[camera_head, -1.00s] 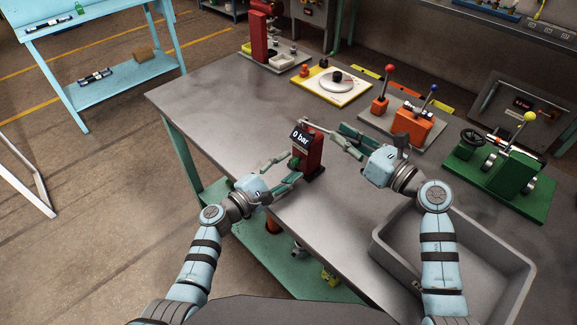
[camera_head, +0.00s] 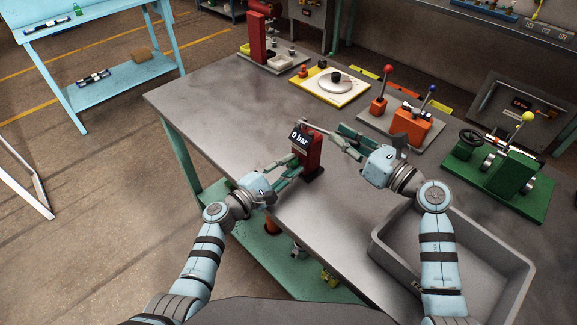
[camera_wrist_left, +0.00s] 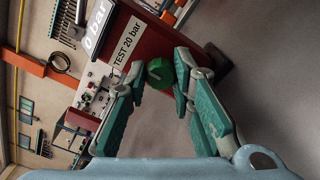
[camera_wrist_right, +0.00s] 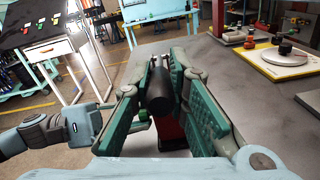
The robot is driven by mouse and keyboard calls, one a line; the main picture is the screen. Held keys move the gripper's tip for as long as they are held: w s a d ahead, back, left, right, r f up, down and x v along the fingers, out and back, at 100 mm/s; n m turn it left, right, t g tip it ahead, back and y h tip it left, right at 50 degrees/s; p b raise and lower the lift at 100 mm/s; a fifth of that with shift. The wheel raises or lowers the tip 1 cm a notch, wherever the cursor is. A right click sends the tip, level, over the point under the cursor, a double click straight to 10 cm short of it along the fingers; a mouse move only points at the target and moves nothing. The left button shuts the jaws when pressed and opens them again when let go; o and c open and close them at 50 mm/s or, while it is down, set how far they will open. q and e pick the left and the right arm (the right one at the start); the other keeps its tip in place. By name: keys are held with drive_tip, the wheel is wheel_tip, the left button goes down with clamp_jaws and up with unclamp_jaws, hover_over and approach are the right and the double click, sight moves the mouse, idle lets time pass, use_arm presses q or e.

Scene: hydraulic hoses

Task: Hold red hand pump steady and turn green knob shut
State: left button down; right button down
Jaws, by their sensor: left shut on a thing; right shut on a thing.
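The red hand pump (camera_head: 315,152) stands upright near the table's front edge, its display (camera_head: 299,138) reading 0 bar. In the left wrist view its red body (camera_wrist_left: 150,38) carries a "TEST 20 bar" label. The green knob (camera_wrist_left: 159,73) sits on its side between the fingertips of my left gripper (camera_wrist_left: 160,68), which is shut on it. In the head view my left gripper (camera_head: 288,166) hides the knob. My right gripper (camera_head: 335,137) is shut on the pump's black handle (camera_wrist_right: 160,92), seen between its fingers in the right wrist view.
A grey bin (camera_head: 385,248) stands at the front right of the table (camera_head: 215,110). A green pump unit (camera_head: 515,175), an orange lever unit (camera_head: 412,121) and a yellow board with a dial (camera_head: 345,97) line the back. The table's left part is clear.

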use_arm(q)
drive_tip(key=c, duration=1.4)
unclamp_jaws()
drive_tip(key=shift+s+f, duration=0.1)
drive_tip(key=shift+o, duration=0.2)
drive_tip(key=v, duration=1.1)
drive_tip(key=shift+s+a, duration=0.25)
drive_tip(key=shift+s, duration=0.1)
